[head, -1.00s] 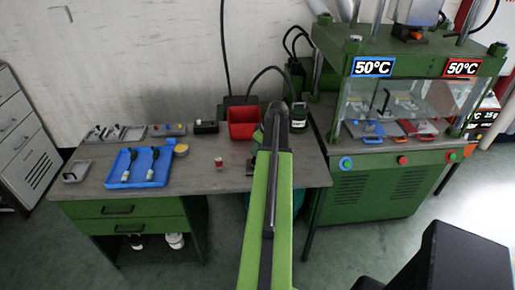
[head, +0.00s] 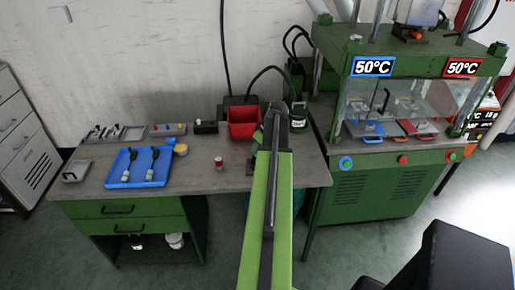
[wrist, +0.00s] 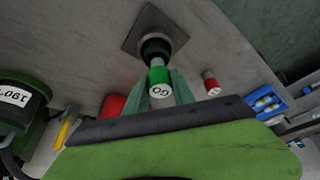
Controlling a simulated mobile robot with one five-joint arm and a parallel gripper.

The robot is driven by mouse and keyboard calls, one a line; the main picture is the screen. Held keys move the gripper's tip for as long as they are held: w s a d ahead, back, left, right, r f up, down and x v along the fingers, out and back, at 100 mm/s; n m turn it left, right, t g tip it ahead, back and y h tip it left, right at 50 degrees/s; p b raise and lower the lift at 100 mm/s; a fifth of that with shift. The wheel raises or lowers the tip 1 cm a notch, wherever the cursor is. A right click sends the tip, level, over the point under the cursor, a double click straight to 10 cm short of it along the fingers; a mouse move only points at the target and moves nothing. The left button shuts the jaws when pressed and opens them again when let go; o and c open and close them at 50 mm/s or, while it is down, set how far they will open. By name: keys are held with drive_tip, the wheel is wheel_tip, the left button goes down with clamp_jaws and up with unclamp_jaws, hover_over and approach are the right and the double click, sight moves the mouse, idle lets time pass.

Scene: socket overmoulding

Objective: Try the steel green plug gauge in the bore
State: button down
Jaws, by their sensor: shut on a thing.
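In the wrist view my gripper (wrist: 161,92) is shut on the green plug gauge (wrist: 160,84), gripping its green body, which has white end lettering. The gauge's steel end points at a dark round socket (wrist: 155,47) on a grey square plate (wrist: 140,22). The steel meets the socket's near face; I cannot tell how far it is inside the bore, which is hidden. In the head view my arm covers the gripper and gauge, and only a dark bit of the plate (head: 251,166) shows beside it.
A red and white piece (wrist: 210,83) stands on the bench to the right of the gauge. A red bin (head: 243,122), a blue tray (head: 117,176) and a green labelled pot (wrist: 14,98) are around. The green press (head: 385,185) stands at the right. Bench between tray and red piece is clear.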

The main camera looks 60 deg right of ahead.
drive_tip(key=shift+f+b, duration=1.35)
drive_tip(key=shift+f, duration=0.1)
idle(0.4)
drive_tip(key=shift+r, duration=0.1)
